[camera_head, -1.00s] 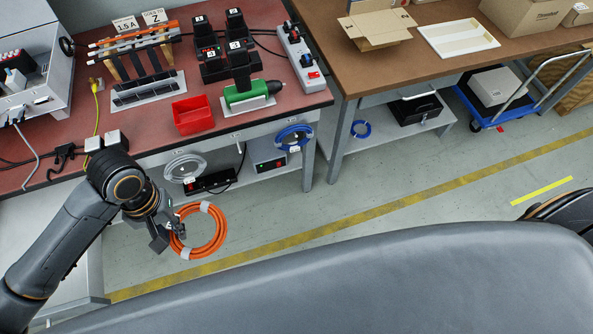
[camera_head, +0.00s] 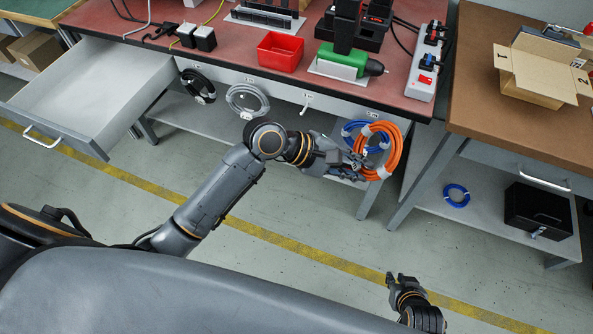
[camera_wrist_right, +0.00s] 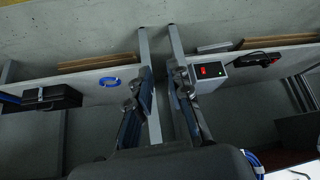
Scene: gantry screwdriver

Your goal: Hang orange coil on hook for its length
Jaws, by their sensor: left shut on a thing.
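My left gripper (camera_head: 355,166) is shut on the orange coil (camera_head: 391,150) and holds it upright by its left side, in front of the red-topped bench. The coil partly covers the blue coil (camera_head: 352,131) hanging on the bench front. To the left, an empty white hook (camera_head: 305,104) sticks out below a small label. A grey coil (camera_head: 245,101) and a black coil (camera_head: 196,86) hang further left. My right gripper (camera_head: 400,279) is low in the head view, over the floor. In the right wrist view its fingers (camera_wrist_right: 160,76) are apart, with nothing between them.
An open, empty drawer (camera_head: 100,82) juts out at the left. A red bin (camera_head: 280,51) and a green screwdriver (camera_head: 343,60) stand on the bench. A brown table (camera_head: 525,125) is at the right, with another blue coil (camera_head: 456,195) on its lower shelf. The floor in front is clear.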

